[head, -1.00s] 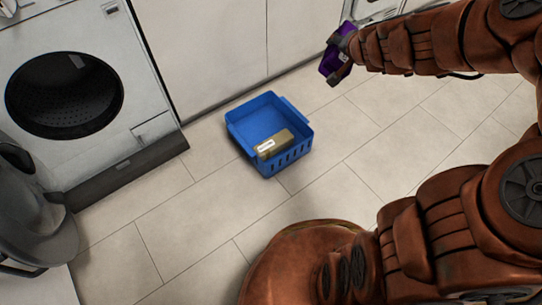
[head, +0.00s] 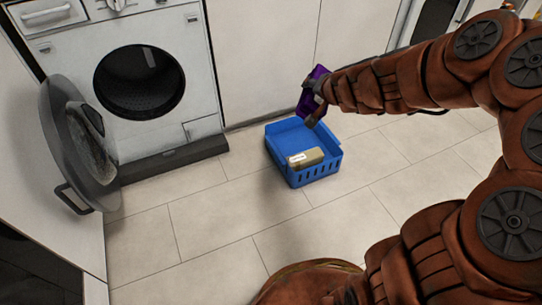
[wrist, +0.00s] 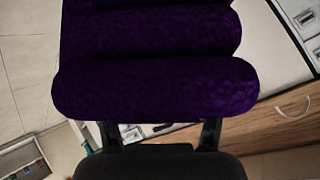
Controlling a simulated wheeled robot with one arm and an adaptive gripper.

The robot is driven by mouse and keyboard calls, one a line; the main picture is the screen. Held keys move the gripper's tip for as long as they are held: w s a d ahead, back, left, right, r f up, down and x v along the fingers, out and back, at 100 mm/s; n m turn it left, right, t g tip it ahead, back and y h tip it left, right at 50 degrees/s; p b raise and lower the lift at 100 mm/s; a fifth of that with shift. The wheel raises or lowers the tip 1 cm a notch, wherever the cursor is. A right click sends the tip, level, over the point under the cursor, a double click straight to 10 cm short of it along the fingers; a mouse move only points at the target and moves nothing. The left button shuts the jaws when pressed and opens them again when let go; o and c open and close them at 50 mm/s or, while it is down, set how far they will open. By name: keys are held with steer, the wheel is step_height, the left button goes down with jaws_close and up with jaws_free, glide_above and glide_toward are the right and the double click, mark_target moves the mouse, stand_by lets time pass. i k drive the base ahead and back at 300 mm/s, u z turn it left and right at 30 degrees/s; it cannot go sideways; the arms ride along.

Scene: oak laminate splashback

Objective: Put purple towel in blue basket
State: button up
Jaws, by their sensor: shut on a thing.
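My gripper (head: 316,102) is shut on the purple towel (head: 311,88) and holds it up in the air. In the wrist view the purple towel (wrist: 155,85) fills the upper middle, folded in thick rolls, and hides much of the gripper's fingertips. The blue basket (head: 315,174) stands upright on the floor, open at the top. In the head view the towel appears just above the basket's far right corner; its exact height over the basket is hard to tell. A tan box with a white label (head: 308,158) lies inside the basket, toward the front.
A white washing machine (head: 205,90) with its round door (head: 80,145) swung open stands at the left. White cabinet fronts (head: 262,55) run behind the basket. The tiled floor (head: 230,220) around the basket is clear.

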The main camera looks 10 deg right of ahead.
mark_target(298, 147)
steer(key=u, duration=1)
steer(key=i, duration=1)
